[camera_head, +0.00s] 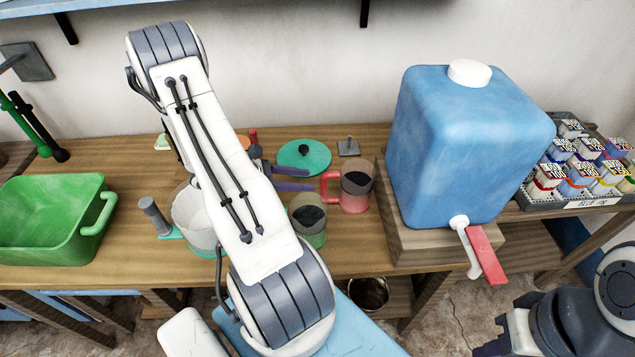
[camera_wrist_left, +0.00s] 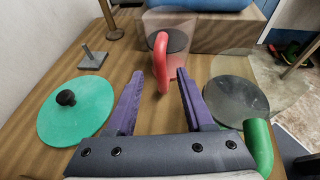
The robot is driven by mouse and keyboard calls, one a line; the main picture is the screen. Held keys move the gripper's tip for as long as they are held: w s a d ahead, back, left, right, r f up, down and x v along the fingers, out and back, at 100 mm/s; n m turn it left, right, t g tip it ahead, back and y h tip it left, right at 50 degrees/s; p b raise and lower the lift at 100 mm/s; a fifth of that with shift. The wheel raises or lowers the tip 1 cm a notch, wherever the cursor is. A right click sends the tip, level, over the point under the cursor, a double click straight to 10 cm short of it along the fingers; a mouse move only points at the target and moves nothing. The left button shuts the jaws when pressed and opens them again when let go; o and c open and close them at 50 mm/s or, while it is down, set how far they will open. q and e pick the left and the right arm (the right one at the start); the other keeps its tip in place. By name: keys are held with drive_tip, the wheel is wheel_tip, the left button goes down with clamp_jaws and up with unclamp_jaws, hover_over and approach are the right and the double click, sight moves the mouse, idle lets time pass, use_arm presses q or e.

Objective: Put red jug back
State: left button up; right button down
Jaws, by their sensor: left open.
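The red jug (camera_head: 355,197) stands upright on the wooden table, a clear cup with a red handle and a dark inside. Its handle points left, toward my left gripper (camera_head: 311,180). That gripper is open, its two purple fingers reaching toward the handle. In the left wrist view the jug (camera_wrist_left: 178,22) is straight ahead, and its red handle shows between or just beyond the fingertips (camera_wrist_left: 158,73). I cannot tell whether they touch it. My right gripper (camera_head: 492,346) is partly in view at the bottom right edge; its jaws are unclear.
A green-handled jug (camera_head: 309,222) stands just in front of the red jug. Behind are a teal lid (camera_head: 304,157) and a small metal stand (camera_head: 348,147). A blue water container (camera_head: 465,140) on a wooden block stands right. A green basin (camera_head: 45,225) is at left.

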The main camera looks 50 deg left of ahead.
use_arm(q)
drive_tip(key=v, duration=0.6)
drive_tip(key=shift+b, duration=0.4)
drive_tip(key=shift+s+r, duration=0.1)
